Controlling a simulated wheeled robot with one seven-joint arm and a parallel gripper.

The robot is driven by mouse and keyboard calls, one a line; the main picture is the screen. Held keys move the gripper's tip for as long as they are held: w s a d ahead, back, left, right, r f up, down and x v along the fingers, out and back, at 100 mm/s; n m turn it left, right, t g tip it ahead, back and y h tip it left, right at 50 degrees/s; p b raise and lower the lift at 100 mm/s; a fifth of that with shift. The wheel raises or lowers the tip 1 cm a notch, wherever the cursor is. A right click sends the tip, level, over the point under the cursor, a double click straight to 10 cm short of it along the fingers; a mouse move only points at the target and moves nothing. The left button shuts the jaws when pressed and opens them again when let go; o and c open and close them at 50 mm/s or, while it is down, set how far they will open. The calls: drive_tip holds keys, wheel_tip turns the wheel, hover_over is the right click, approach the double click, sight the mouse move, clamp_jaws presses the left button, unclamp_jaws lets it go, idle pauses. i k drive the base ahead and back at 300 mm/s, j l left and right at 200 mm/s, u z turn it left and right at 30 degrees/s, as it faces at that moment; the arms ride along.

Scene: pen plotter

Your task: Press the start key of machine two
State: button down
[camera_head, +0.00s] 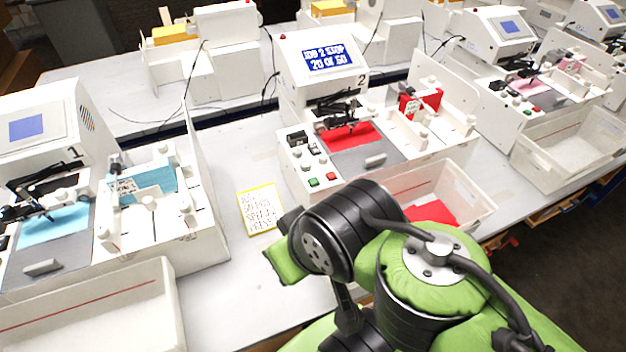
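Machine two (293,90) is the white plotter in the middle, marked "2". Its blue screen (328,59) reads something like "JOB 2 STOP 20 OF 50". A small key panel is on its front left. It has a green key (314,183), a red key (331,176) to its right, and several dark or grey keys behind. No lettering on the keys is readable, so I cannot tell the start key by its label. My green and black arm stands in front of the machine, close to the panel. My gripper's fingers do not show.
Machine one (62,120) stands left with cyan sheets; another plotter (497,35) stands right. A yellow-edged handwritten note (259,209) lies on the table left of the key panel. A clear bin (470,197) with a red sheet sits before machine two, partly behind my arm.

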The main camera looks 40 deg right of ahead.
sight(313, 181)
drive_tip(key=l+u, duration=0.3)
drive_tip(key=u, duration=0.15)
drive_tip(key=k+l+u, duration=0.2)
drive_tip(key=u, duration=0.2)
